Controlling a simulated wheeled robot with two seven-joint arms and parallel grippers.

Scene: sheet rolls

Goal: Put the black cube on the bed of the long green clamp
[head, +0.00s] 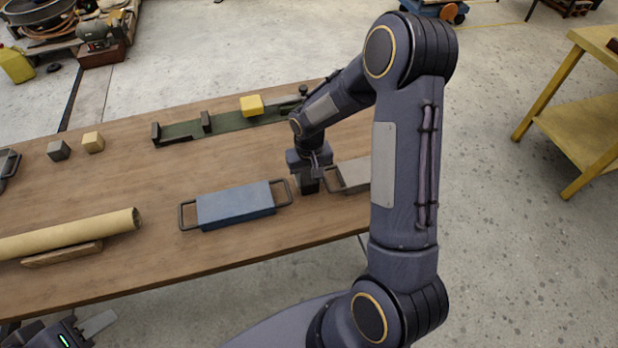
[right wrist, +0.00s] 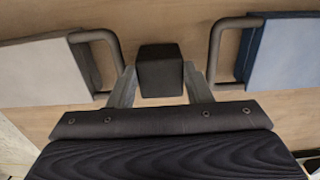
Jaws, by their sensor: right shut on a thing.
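The black cube (right wrist: 160,72) is between the fingers of my right gripper (right wrist: 160,88), which is shut on it. In the head view the cube (head: 308,185) shows below my right gripper (head: 310,170), between two handled plates; I cannot tell whether it touches the table. The long green clamp (head: 228,122) lies along the table's far side, with dark upright jaws. A yellow block (head: 251,105) rests on its bed. My right arm hides part of the clamp's right end. My left gripper (head: 85,330) is low at the left, off the table's front edge; its fingers are partly cut off.
A blue handled plate (head: 236,206) is left of the cube, a grey one (head: 355,172) right. A dark grey cube (head: 58,151) and a tan cube (head: 93,142) stand at the left. A cardboard roll (head: 70,235) lies on a wooden cradle (head: 62,254). The table's middle is clear.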

